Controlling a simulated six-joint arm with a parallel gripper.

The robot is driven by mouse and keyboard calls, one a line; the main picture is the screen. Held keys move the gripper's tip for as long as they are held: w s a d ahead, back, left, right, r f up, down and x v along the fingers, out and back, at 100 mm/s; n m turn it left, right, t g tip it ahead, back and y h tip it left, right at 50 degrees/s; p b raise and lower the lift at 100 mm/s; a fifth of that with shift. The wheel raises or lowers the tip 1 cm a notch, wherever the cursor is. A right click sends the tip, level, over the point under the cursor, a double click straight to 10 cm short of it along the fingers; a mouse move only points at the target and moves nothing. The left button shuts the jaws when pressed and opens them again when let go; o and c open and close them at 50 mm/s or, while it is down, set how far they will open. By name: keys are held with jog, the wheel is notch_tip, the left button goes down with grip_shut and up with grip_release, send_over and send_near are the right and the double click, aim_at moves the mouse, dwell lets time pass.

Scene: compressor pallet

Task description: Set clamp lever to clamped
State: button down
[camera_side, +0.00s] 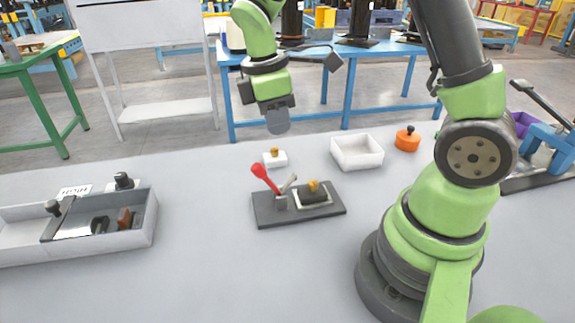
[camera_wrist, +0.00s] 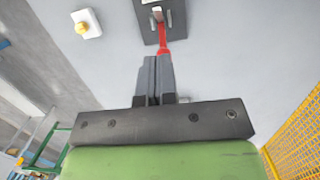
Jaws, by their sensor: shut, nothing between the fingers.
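The clamp lever (camera_side: 265,178) has a red handle that tilts up and to the left from a small metal bracket on a dark base plate (camera_side: 328,210). A grey block with a brass-coloured knob (camera_side: 313,187) sits in a light frame on the same plate. My gripper (camera_side: 278,124) is shut and empty, above and behind the plate in the side view. In the wrist view my gripper (camera_wrist: 156,60) points toward the red lever (camera_wrist: 163,42), whose end shows just beyond the fingertips. Contact with the lever cannot be told there; the side view shows a gap.
A white block with a brass knob (camera_side: 275,158) stands behind the plate. An open white box (camera_side: 357,151) and an orange knobbed piece (camera_side: 407,139) are at its right. A divided bin (camera_side: 150,222) stands at left. The front middle table is clear.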

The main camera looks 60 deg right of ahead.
aim_at(296, 176)
jog(key=shift+f, duration=0.1)
jog(key=f, duration=0.3)
jog(key=d+f, duration=0.1)
jog(key=f, duration=0.2)
jog(key=s+f, duration=0.1)
jog(key=f, duration=0.3)
jog(key=shift+s+d, duration=0.1)
jog(key=shift+d, duration=0.05)
jog(key=shift+s+d+f, duration=0.2)
jog(key=shift+s+d, duration=0.4)
dwell(0.8)
jog(key=shift+s+d+f+t+y, duration=0.25)
jog(key=shift+s+d+t+y, duration=0.05)
jog(key=shift+t+y, duration=0.2)
jog(key=shift+s+d+f, duration=0.25)
jog(key=shift+f, duration=0.05)
dwell(0.4)
notch_tip(296, 176, up, 10)
jog(key=s+d, duration=0.1)
jog(key=shift+s+d, duration=0.3)
